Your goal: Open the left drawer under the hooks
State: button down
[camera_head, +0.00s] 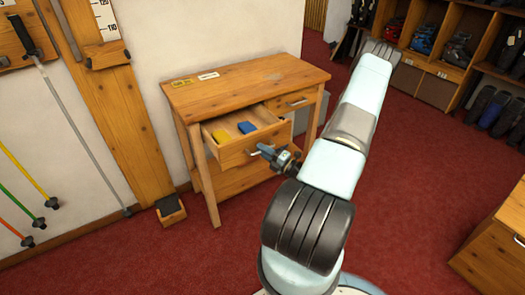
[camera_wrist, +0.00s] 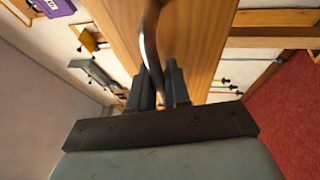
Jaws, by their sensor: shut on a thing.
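The left drawer (camera_head: 238,152) of the wooden bench is pulled out. A yellow block and a blue block (camera_head: 247,127) lie inside it. My gripper (camera_head: 268,153) is at the drawer's front. In the wrist view my gripper (camera_wrist: 161,88) is shut on the curved metal handle (camera_wrist: 149,40), which stands off the wooden drawer front (camera_wrist: 195,35). In the head view the handle is mostly hidden by my gripper. No hooks show clearly above the bench.
The bench top (camera_head: 245,82) carries small labels. The right drawer (camera_head: 293,101) is closed. A wooden ruler post (camera_head: 125,130) and ski poles (camera_head: 85,140) stand at left. Shoe shelves (camera_head: 440,60) line the back right. Red carpet is clear in front; a wooden cabinet (camera_head: 497,250) stands at right.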

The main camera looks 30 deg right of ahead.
jog(key=c, duration=1.4)
grip_release()
jog(key=shift+f, duration=0.25)
jog(key=shift+c, duration=0.2)
jog(key=shift+r, duration=0.1)
jog(key=v, duration=1.3)
jog(key=shift+s+d, duration=0.2)
jog(key=shift+s, duration=0.1)
